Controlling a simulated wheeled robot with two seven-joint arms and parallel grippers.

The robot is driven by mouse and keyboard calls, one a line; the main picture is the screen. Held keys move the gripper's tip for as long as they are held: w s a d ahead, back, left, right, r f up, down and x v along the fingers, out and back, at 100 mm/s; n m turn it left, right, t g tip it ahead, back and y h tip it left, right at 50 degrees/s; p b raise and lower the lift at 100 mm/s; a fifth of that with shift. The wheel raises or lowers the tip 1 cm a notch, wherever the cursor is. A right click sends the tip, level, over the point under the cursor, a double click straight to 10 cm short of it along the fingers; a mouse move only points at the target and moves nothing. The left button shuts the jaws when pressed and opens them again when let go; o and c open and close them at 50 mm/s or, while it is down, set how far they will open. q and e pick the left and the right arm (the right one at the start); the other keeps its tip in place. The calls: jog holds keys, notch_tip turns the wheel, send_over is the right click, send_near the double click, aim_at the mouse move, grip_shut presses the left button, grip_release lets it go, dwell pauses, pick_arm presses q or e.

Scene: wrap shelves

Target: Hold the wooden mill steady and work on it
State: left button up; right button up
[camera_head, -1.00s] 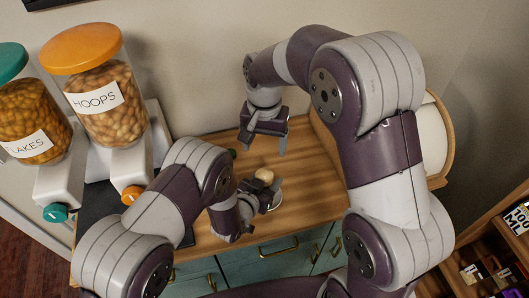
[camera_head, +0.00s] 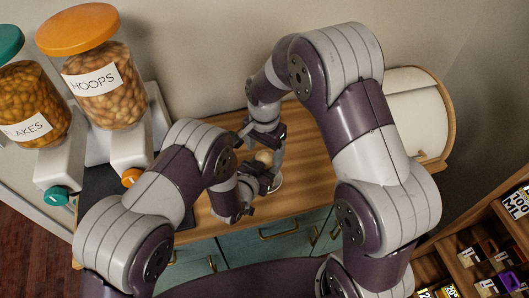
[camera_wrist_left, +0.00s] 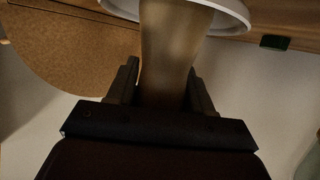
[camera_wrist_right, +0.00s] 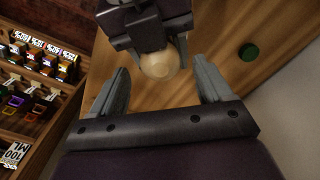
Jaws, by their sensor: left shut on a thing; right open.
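The wooden mill shows its pale round knob (camera_head: 264,157) in the head view, standing on the wooden counter with a white dish at its base. In the left wrist view my left gripper (camera_wrist_left: 162,75) is shut around the mill's brown body (camera_wrist_left: 175,50). The white dish (camera_wrist_left: 237,9) shows at the mill's far end. My right gripper (camera_head: 265,139) is over the mill. In the right wrist view it (camera_wrist_right: 159,70) is open, with its fingers on either side of the knob (camera_wrist_right: 160,63) and gaps visible between. The left gripper partly hides the mill there.
Two dispensers, hoops (camera_head: 104,93) and flakes (camera_head: 31,107), stand at the left. A rounded box with a pale front (camera_head: 412,115) stands at the counter's right. A small green round thing (camera_wrist_right: 249,52) lies near the mill. A shelf of small goods (camera_wrist_right: 38,75) is off to one side.

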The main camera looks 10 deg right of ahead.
jog(key=shift+f, duration=1.2)
jog(key=c, duration=1.1)
jog(key=n, duration=0.4)
jog(key=shift+n, duration=0.4)
jog(key=o, duration=1.1)
